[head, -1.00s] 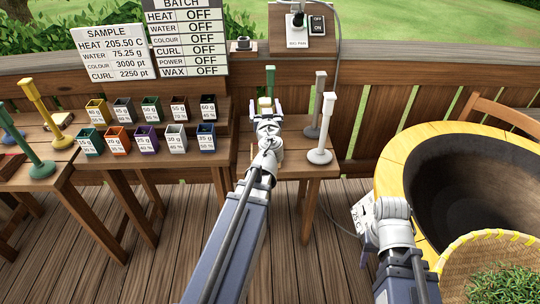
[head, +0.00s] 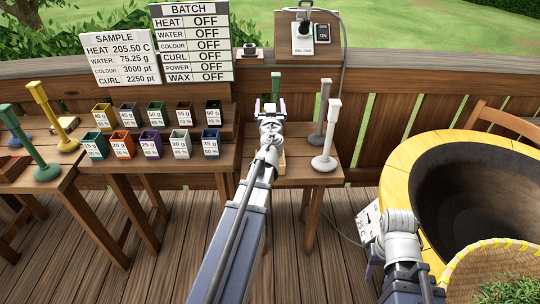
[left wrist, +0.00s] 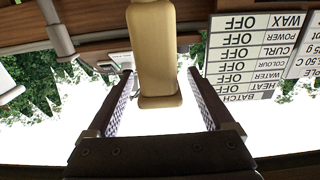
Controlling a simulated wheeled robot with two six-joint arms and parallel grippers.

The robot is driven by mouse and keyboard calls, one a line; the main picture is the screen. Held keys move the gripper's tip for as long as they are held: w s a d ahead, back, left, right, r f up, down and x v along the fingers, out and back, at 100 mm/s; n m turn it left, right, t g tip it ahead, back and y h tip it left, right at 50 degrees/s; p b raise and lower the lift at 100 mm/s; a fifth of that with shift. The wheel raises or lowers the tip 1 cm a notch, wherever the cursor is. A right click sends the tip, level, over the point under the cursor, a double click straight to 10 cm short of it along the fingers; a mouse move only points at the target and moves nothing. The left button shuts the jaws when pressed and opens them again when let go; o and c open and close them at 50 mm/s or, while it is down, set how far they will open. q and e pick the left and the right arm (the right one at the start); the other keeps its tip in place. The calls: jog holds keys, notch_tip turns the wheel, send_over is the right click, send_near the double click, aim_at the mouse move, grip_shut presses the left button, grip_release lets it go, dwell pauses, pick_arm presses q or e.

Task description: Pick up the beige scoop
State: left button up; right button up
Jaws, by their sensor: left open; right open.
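The beige scoop shows in the left wrist view (left wrist: 155,50) as an upright beige handle between the fingers. In the head view only a small beige part (head: 270,107) shows, at the far side of the small table. My left gripper (head: 269,106) is open. Its two fingers (left wrist: 158,100) stand on either side of the handle, with visible gaps, so they are not closed on it. The scoop's lower part is largely hidden by my left arm in the head view. My right arm is at the lower right; its fingers are hidden.
White (head: 324,161), grey (head: 317,140) and green (head: 275,90) stands rise close around the scoop on the small table (head: 305,176). Several coloured cups (head: 151,145) stand left. A big yellow-rimmed pan (head: 395,180) and a basket (head: 462,270) are at right.

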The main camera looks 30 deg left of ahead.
pick_arm(q)
jog(key=x, duration=0.3)
jog(key=shift+s, duration=0.1)
grip_shut()
dwell(0.5)
